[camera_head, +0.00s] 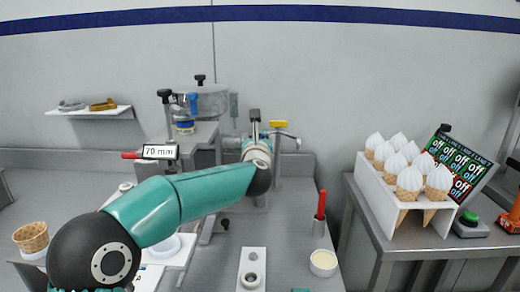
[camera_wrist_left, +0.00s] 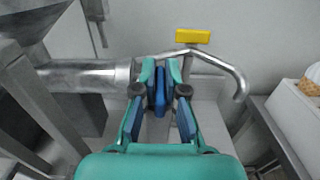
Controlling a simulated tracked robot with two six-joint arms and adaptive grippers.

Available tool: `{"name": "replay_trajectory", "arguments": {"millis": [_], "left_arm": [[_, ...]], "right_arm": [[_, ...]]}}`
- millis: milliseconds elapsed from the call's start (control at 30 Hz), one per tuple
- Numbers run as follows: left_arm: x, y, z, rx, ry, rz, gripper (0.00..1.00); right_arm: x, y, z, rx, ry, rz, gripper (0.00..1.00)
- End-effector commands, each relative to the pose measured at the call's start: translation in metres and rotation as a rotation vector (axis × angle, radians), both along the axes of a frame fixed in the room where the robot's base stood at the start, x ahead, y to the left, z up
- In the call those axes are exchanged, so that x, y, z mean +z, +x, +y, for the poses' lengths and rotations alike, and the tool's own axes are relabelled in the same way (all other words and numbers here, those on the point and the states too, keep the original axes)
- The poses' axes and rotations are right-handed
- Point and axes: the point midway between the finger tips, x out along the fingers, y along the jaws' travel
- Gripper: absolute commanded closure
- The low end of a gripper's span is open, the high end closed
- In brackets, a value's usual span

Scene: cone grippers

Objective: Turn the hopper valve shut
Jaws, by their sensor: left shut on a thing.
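In the left wrist view, my left gripper (camera_wrist_left: 161,75) is shut on a blue lever (camera_wrist_left: 161,92), which stands upright between its fingers. This blue lever looks like the hopper valve's handle. It sits by the end of a thick metal pipe (camera_wrist_left: 85,75) coming from the left. In the head view, my left gripper (camera_head: 257,143) is at the back of the bench, partly hidden by my teal arm, and the held lever cannot be made out. The grey hopper (camera_head: 208,100) stands behind and to the left. My right gripper is in neither view.
A bent tap pipe with a yellow handle (camera_head: 278,124) is close right of my left gripper; its handle also shows in the wrist view (camera_wrist_left: 193,37). A red-handled tool (camera_head: 321,205) and a cup (camera_head: 323,263) stand on the bench. A cone rack (camera_head: 385,205) is at right.

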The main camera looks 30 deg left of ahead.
Motion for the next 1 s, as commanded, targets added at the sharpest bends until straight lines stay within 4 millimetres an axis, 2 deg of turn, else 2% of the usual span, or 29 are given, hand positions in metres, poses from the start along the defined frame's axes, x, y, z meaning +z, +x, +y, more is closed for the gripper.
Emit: {"name": "replay_trajectory", "arguments": {"millis": [267,300,433,767,1000], "left_arm": [[0.000,0.000,-0.001,-0.004,-0.001,0.002,1.00],[0.000,0.000,-0.001,-0.004,-0.001,0.002,0.85],[0.000,0.000,-0.001,-0.003,-0.001,0.002,0.65],[0.000,-0.001,-0.001,-0.002,-0.001,0.002,0.65],[0.001,-0.020,-0.012,-0.003,-0.001,0.001,0.65]], "right_arm": [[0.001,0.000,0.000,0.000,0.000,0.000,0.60],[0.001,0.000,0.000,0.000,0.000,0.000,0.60],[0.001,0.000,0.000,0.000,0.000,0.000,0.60],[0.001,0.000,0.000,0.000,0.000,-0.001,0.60],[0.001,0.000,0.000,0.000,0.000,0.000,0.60]]}}
